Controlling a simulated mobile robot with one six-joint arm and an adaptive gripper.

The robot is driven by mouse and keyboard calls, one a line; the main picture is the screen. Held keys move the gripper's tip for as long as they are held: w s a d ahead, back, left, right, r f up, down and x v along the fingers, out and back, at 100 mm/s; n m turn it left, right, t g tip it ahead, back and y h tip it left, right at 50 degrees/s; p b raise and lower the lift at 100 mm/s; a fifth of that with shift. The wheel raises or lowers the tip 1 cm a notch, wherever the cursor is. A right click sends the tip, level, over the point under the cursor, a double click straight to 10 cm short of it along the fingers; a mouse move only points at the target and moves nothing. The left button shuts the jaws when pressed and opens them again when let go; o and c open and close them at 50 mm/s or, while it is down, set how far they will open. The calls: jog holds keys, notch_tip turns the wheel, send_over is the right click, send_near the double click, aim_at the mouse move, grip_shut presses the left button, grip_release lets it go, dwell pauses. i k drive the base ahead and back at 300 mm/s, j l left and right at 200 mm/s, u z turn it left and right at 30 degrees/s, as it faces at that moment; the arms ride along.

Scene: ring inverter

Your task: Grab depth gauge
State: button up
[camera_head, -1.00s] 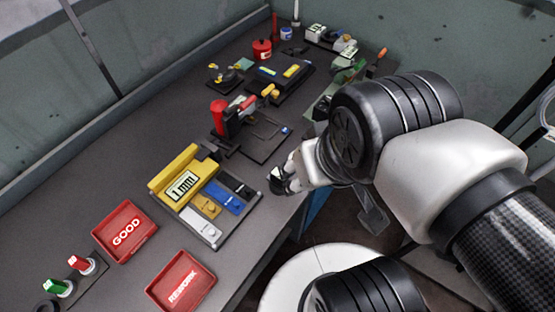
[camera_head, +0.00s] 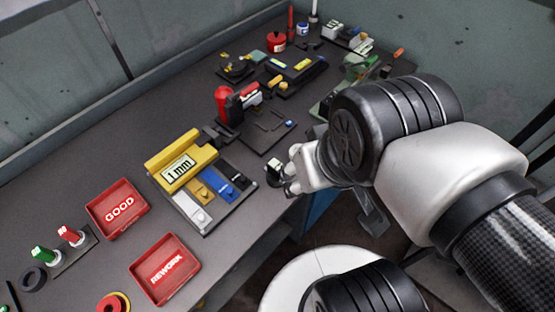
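No part is labelled as a depth gauge, and I cannot tell for certain which one it is. A yellow block marked "1 mm" (camera_head: 180,168) sits along the back of a grey holder (camera_head: 212,228) on the workbench. White (camera_head: 193,208), tan, blue (camera_head: 221,190) and black blocks lie in a row in front of it. My gripper (camera_head: 277,176) is right of this holder, over the bench's front edge and apart from the blocks. Its fingers are small and partly seen from the side, so its opening is unclear. I see nothing held in it.
A red GOOD tray (camera_head: 118,209) and a red REWORK tray (camera_head: 165,269) lie left of the holder. A red-handled clamp (camera_head: 228,105) stands behind it on a dark plate. A round white stool (camera_head: 315,280) is below the bench's front edge. Several tools fill the far end.

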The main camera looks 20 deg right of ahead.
aim_at(274, 164)
jog(key=j+z, duration=0.3)
jog(key=z, duration=0.15)
jog(key=k+j+z, duration=0.1)
jog(key=j+z, duration=0.2)
jog(key=z, duration=0.15)
jog(key=k+j+z, duration=0.1)
jog(key=j+z, duration=0.15)
jog(key=z, duration=0.2)
